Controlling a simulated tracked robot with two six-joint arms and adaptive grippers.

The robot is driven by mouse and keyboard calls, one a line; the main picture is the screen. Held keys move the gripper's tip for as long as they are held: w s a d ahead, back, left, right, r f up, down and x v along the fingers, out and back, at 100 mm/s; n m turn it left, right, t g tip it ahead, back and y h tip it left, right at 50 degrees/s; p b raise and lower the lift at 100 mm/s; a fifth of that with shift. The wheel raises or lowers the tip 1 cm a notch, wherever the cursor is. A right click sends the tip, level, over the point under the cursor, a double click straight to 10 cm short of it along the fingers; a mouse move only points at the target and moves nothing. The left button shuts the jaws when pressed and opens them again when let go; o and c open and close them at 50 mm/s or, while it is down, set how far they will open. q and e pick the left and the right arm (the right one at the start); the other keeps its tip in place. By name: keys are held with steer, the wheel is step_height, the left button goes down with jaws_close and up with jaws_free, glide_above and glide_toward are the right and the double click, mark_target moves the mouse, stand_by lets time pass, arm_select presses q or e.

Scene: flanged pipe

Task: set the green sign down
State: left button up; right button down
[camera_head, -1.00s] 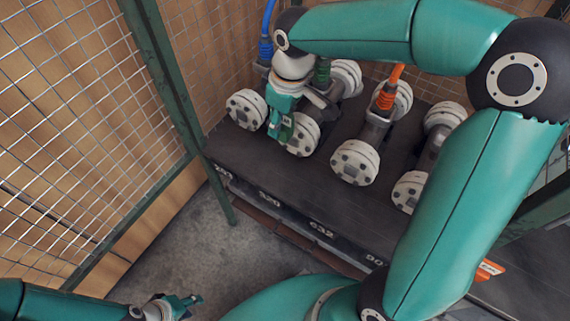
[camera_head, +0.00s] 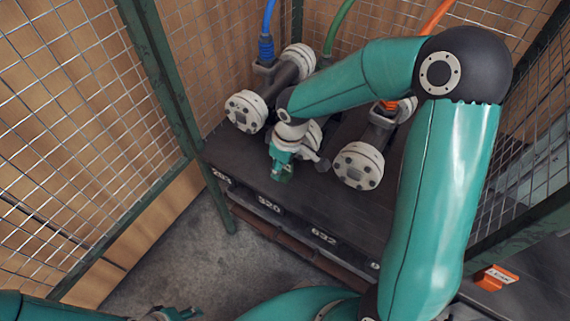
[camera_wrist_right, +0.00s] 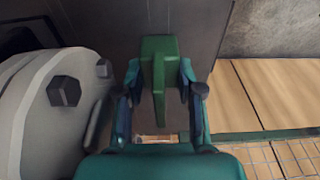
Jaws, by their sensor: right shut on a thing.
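My right gripper (camera_head: 284,160) is in front of the middle flanged pipe, over the dark bench top (camera_head: 232,156). It is shut on the green sign (camera_head: 283,174), of which only a small part shows below the fingers. In the right wrist view the green sign (camera_wrist_right: 158,62) is a narrow upright shape between the two fingers of the gripper (camera_wrist_right: 158,92). Whether the sign touches the bench top I cannot tell. My left gripper (camera_head: 178,314) is at the bottom edge of the head view, partly cut off and away from the bench.
Flanged pipes stand on the bench: one with a blue hose (camera_head: 266,45) at left, one with an orange hose (camera_head: 436,16) at right. The middle one, by the green hose (camera_head: 338,28), is partly hidden. An orange sign (camera_head: 495,278) lies at right. Mesh fencing (camera_head: 75,120) encloses the bench.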

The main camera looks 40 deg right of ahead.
steer(key=c, duration=1)
jaws_free()
steer(key=shift+r, duration=0.4)
steer(key=r+p, duration=0.1)
steer(key=r, duration=0.2)
steer(key=s+r, duration=0.1)
steer(key=r, duration=0.3)
steer(key=r+p, duration=0.1)
steer(key=r, duration=0.3)
steer(key=shift+s+d+r+p, duration=0.15)
steer(key=shift+s+d+p, duration=0.2)
